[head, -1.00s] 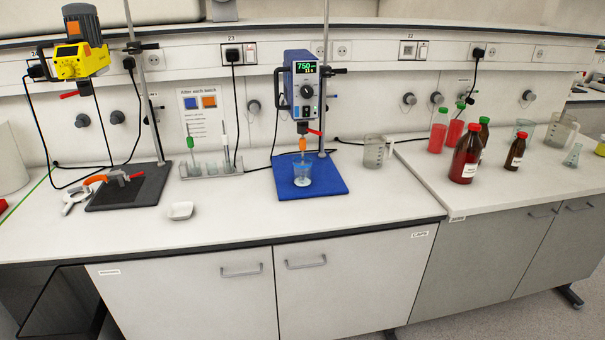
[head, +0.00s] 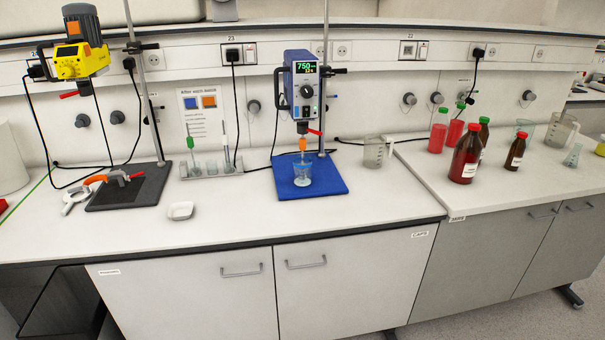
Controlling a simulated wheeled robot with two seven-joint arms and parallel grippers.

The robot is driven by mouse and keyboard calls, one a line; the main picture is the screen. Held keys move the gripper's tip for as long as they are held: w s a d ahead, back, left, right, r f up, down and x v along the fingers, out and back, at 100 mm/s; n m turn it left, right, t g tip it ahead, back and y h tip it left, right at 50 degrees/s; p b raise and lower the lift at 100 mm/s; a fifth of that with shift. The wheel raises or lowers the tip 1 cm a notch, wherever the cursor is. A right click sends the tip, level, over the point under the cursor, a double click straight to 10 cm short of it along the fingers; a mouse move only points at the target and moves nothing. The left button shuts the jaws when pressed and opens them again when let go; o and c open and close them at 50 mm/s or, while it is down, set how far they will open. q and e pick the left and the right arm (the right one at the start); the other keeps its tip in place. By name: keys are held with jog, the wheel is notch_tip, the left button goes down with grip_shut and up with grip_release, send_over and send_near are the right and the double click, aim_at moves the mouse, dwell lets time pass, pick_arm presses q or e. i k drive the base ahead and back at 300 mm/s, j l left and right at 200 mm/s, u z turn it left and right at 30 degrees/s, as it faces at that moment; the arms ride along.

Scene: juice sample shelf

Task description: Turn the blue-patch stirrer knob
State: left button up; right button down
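The blue overhead stirrer (head: 297,60) is clamped to a stand at the middle of the bench. Its green display (head: 305,66) is lit and its top line reads 750. Its round knob (head: 306,91) sits on the front face, below the display. An orange chuck (head: 302,144) hangs under it, above a beaker (head: 302,174) on the blue base plate (head: 330,184). A yellow stirrer (head: 82,50) with an orange patch stands at the left on its own stand. Neither of my grippers shows in the head view.
A notice (head: 204,110) with a blue and an orange square hangs behind the bench. A white dish (head: 181,211) sits front left, and a beaker (head: 373,153) right of the blue base. Red-brown bottles (head: 465,157) stand at the right. The front middle of the bench is clear.

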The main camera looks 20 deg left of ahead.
aim_at(306, 92)
jog(key=u, duration=0.8)
